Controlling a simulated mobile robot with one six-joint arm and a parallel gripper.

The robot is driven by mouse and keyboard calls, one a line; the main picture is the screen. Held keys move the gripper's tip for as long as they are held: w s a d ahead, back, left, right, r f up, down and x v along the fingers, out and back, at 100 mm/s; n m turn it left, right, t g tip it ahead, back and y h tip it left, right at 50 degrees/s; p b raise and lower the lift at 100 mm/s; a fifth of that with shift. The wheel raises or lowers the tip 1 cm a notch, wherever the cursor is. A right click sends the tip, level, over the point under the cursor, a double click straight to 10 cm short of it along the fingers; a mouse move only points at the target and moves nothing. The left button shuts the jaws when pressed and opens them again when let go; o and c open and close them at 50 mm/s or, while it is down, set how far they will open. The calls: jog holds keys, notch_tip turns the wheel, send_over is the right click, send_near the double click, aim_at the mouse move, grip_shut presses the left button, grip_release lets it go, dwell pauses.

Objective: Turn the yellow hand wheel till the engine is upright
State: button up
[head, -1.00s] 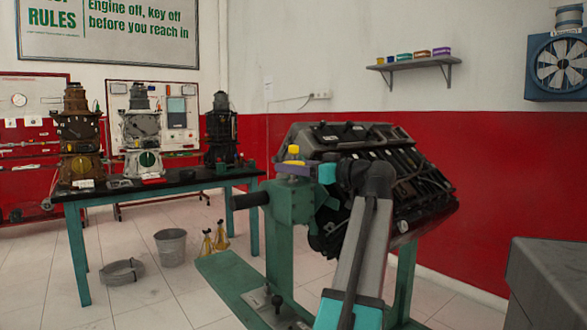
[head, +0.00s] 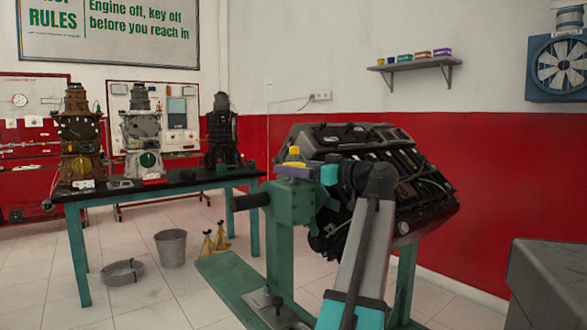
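The dark engine (head: 400,195) hangs on a green stand (head: 281,228) and sits tilted, its top sloping down to the right. Small yellow parts (head: 294,151) show at the top of the stand's post; they look like part of the hand wheel, most of which I cannot make out. My arm reaches up from the bottom, and its wrist stands in front of the engine's left end. My gripper (head: 301,171) points left at the post's top, close to the yellow parts. Its fingers are small and seen side-on, so I cannot tell whether they touch or hold anything.
A black handle (head: 250,201) sticks out left from the post. A bench (head: 200,182) with several engine models stands at the left. A bucket (head: 170,248), yellow jack stands (head: 221,237) and a round pan (head: 123,272) are on the floor. A grey cabinet (head: 550,285) fills the lower right.

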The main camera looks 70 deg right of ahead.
jog(key=p+v, duration=0.3)
jog(key=v, duration=1)
jog(key=shift+s, duration=0.15)
jog(key=shift+a+r, duration=0.1)
